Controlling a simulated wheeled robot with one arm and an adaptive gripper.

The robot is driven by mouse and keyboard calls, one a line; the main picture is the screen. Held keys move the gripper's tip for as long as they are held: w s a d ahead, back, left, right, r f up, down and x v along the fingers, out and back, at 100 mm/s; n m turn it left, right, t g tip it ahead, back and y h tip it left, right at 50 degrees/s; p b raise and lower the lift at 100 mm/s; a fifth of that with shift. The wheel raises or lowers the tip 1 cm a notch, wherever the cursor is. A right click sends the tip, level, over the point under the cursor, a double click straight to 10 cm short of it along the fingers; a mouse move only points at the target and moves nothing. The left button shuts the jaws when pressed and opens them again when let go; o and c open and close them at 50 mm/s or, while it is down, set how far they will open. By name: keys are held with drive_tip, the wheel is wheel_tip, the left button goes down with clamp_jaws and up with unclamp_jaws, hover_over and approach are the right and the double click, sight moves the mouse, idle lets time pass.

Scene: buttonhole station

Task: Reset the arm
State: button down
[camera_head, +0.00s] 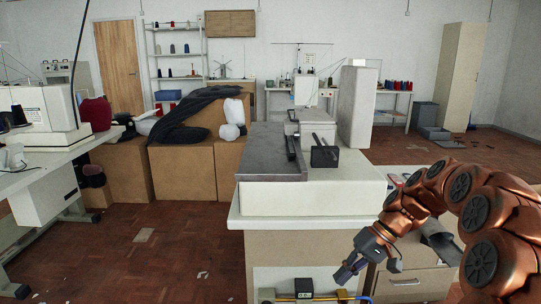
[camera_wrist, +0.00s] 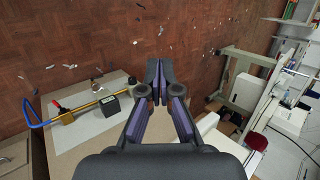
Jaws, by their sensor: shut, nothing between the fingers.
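My copper-coloured arm (camera_head: 470,205) bends in from the right in the head view. My gripper (camera_head: 350,268) hangs at its end in front of the bench's front face, near the right side, pointing down and left. In the wrist view my gripper (camera_wrist: 157,75) points away from the camera, its two fingertips together with nothing between them. It looks clear of the bench there, with the floor beyond the tips.
A bench with a grey plate (camera_head: 270,150) and a small black block (camera_head: 324,156) stands ahead. A gauge box (camera_head: 303,287) with a blue hose sits low on its front. A sewing table (camera_head: 60,150) is at left. Red-brown floor (camera_head: 170,250) between them is mostly open.

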drive_tip(key=s+a+r+h+p, duration=0.2)
drive_tip(key=s+a+r+p, duration=0.25)
drive_tip(key=s+r, duration=0.4)
drive_tip(key=s+d+r+h+p, duration=0.1)
drive_tip(key=s+r+h+p, duration=0.1)
drive_tip(key=s+p, duration=0.3)
drive_tip(key=s+d+r+h+p, duration=0.2)
drive_tip(key=s+r+p, duration=0.2)
drive_tip(key=s, duration=0.7)
drive_tip(key=s+d+r+m+h+p, duration=0.1)
drive_tip(key=s+r+p, duration=0.3)
drive_tip(key=s, duration=0.4)
drive_tip(key=shift+s+d+r+h+p, duration=0.25)
drive_tip(key=shift+d+h+p, duration=0.3)
drive_tip(key=shift+p, duration=0.3)
drive_tip(key=shift+f, duration=0.1)
